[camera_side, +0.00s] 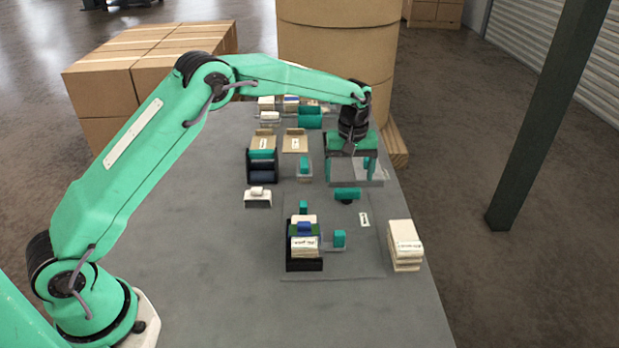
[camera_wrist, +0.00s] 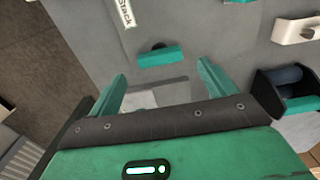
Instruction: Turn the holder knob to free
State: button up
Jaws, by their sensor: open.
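A teal bar knob (camera_side: 347,193) on a dark round base stands on the grey worktop, which I take for the holder knob. In the wrist view the knob (camera_wrist: 160,57) lies just beyond my fingertips, its bar running across the picture. My gripper (camera_side: 355,178) is behind the knob in the side view, pointing down. In the wrist view my gripper (camera_wrist: 161,72) is open, with its two teal fingers spread and apart from the knob. A white label (camera_side: 364,219) lies near the knob; in the wrist view the label (camera_wrist: 126,11) reads "Stack". Which knob setting is free cannot be read.
A black holder (camera_side: 305,264) with cards and teal parts stands in front of the knob. A stack of cream blocks (camera_side: 404,245) is at the right edge. A dark bin (camera_side: 261,168) and a white-topped block (camera_side: 258,197) stand left. The worktop's left front is clear.

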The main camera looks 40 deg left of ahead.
aim_at(348, 190)
jog(key=shift+f, duration=2.55)
jog(key=c, duration=1)
